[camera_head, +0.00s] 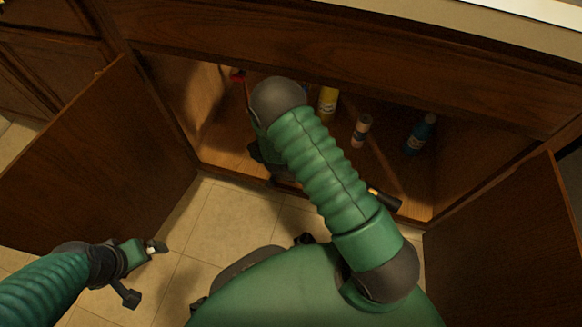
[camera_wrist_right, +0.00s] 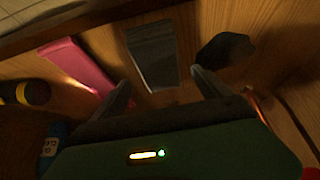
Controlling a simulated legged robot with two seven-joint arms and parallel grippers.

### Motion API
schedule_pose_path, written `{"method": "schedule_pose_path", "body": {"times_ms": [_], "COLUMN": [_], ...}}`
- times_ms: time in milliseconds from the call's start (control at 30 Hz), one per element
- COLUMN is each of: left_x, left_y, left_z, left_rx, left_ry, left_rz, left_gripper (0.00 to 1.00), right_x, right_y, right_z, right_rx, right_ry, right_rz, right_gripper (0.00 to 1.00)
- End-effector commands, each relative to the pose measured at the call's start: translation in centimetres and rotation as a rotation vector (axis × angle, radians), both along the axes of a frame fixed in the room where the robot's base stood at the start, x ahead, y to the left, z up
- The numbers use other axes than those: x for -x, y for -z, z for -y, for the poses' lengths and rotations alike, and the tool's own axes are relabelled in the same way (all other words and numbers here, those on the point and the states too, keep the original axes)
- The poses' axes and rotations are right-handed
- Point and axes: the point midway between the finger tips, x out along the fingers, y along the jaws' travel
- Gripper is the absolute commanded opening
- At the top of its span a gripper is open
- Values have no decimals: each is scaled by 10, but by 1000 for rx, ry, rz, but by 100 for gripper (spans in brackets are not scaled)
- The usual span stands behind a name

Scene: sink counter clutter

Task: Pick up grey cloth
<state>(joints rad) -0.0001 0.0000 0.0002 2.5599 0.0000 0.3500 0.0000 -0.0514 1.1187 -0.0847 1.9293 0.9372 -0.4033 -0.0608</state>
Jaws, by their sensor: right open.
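A flat dark grey rectangle, which looks like the grey cloth (camera_wrist_right: 153,55), lies on the wooden cabinet floor in the right wrist view. My right gripper (camera_wrist_right: 160,80) is open, with its two fingers apart on either side of the near end of the grey piece. Nothing is held between them, and I cannot tell the height above it. In the head view my right arm reaches into the open cabinet and hides the cloth and most of that gripper. My left gripper (camera_head: 145,272) is open and empty above the tiled floor, outside the cabinet.
A pink flat item (camera_wrist_right: 77,65) lies left of the grey piece and a black object (camera_wrist_right: 225,48) right of it. A yellow bottle (camera_head: 327,103), a small pale bottle (camera_head: 361,131) and a blue bottle (camera_head: 419,136) stand inside the cabinet. Open doors (camera_head: 95,160) flank it.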

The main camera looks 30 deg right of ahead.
Motion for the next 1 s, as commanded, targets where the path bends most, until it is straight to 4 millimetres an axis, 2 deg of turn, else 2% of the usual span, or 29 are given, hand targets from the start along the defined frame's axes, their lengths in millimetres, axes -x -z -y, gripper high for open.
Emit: {"method": "schedule_pose_path", "body": {"times_ms": [100,233,700,1000], "left_x": [0,0,0,0], "left_y": [26,48,45,46], "left_z": [0,0,0,0], "left_rx": [0,0,0,0], "left_ry": [0,-1,0,0], "left_rz": [0,0,0,0], "left_gripper": [100,100,100,100], "right_x": [-3,-9,-12,-12], "right_y": [24,45,45,45], "right_z": [3,11,14,14], "right_rx": [0,1,0,-1], "right_ry": [0,2,-1,0], "right_rz": [0,1,-1,-1], "right_gripper": [87,87,87,48]}}
